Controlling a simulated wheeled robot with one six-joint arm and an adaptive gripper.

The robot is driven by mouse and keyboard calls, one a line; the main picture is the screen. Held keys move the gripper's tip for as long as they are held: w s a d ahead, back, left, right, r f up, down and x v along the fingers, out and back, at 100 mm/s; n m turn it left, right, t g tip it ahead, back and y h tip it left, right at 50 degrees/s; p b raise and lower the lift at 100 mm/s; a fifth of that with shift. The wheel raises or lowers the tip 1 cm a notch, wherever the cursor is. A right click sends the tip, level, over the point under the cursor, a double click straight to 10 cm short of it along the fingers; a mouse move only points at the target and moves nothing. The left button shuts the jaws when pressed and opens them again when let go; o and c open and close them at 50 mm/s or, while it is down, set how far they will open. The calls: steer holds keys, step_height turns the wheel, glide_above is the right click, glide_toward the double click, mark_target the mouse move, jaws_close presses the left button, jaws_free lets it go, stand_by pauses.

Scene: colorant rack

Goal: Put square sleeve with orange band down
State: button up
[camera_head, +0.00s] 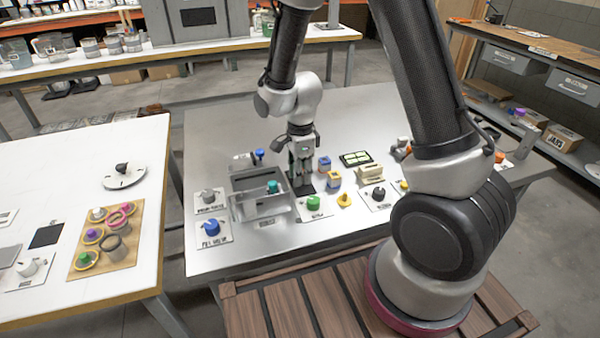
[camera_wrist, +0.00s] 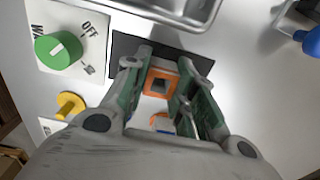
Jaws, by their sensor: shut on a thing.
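My gripper (camera_head: 301,176) points down over the steel table, above a black square mat (camera_head: 306,189). In the wrist view my gripper (camera_wrist: 163,74) is shut on the square sleeve with orange band (camera_wrist: 161,71), with a green-lined finger on each side. I look into its open square top, edged in orange. The black mat (camera_wrist: 125,46) lies under and around the fingertips there. I cannot tell if the sleeve touches the mat. The sleeve is mostly hidden by the fingers in the head view.
A grey metal tray (camera_head: 262,210) stands just left of my gripper. A green knob (camera_head: 313,203) and a yellow knob (camera_head: 344,200) are in front. Small banded blocks (camera_head: 334,180) stand close on the right. A blue knob (camera_head: 211,228) is at the front left.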

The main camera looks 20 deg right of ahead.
steer(key=shift+f, duration=0.1)
steer(key=o, duration=0.8)
step_height(320, 180, up, 11)
steer(key=s+d+r+n+t, duration=0.1)
steer(key=s+d+r+n, duration=0.25)
steer(key=r, duration=0.25)
steer(key=s+d+r+n+t, duration=0.1)
steer(key=s+d+r+n, duration=0.25)
steer(key=r, duration=0.25)
steer(key=shift+s+d+r+n+t, duration=0.35)
steer(key=shift+s+d+r+n, duration=0.8)
steer(key=shift+s+n, duration=0.9)
steer(key=shift+s+d+r+n+t, duration=0.3)
steer(key=shift+s+d+r+n, duration=0.5)
steer(key=shift+s+d+n, duration=1.15)
steer(key=shift+s+d+r+n+t, duration=0.35)
steer(key=shift+s+d+r+n, duration=0.85)
steer(key=shift+s, duration=1.35)
steer(key=shift+a+f+n, duration=0.25)
steer(key=shift+a+n, duration=0.05)
steer(key=shift+a, duration=0.05)
